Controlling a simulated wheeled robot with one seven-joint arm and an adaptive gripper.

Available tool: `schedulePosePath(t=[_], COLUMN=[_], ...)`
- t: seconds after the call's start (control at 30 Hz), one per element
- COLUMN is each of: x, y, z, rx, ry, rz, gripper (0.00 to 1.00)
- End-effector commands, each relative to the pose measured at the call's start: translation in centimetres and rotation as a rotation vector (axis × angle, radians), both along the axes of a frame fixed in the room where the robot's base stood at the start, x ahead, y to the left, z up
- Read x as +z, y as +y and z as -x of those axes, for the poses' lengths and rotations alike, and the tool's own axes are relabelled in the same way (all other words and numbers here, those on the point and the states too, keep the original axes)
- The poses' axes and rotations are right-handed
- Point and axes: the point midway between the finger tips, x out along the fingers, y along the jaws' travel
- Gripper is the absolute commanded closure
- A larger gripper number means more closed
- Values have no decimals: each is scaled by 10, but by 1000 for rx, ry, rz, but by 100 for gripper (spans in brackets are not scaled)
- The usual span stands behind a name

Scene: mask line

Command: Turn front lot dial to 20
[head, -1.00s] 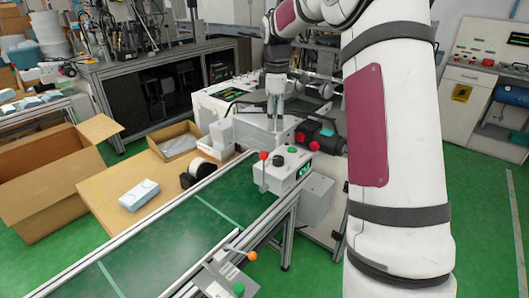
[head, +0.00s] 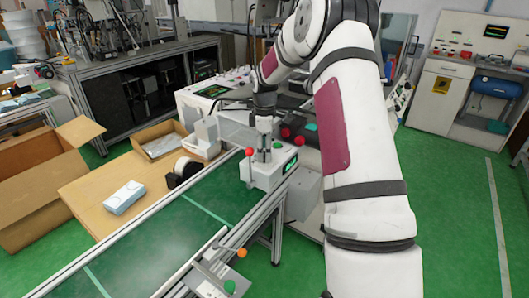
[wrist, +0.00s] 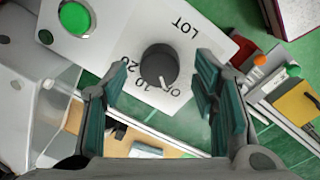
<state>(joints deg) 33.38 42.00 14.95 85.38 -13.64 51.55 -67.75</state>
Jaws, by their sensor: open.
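The lot dial (wrist: 158,64) is a round dark knob on a white panel marked LOT, seen upside down in the wrist view. In the head view the panel is the top of a white control box (head: 262,176) beside the conveyor. My gripper (head: 264,154) points down over that box and hides the dial there. In the wrist view my open gripper (wrist: 161,68) has teal-padded fingers on both sides of the dial, without visible contact.
A green button (wrist: 75,18) sits on the same panel. A red-balled lever (head: 249,152) stands at the box's left. The green conveyor (head: 165,235) runs in front, with an orange-knobbed lever (head: 242,252) nearer me. A clear cover (wrist: 55,110) is at left in the wrist view.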

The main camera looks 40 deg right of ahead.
Motion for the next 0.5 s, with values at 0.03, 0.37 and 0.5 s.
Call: schedulePosePath(t=[0.03, 0.37, 0.5], x=[-5, -15, -14], y=[0, 0, 0], z=[0, 0, 0], rx=[1, 1, 1], ry=[2, 0, 0], rz=[0, 0, 0], gripper=[46, 46, 53])
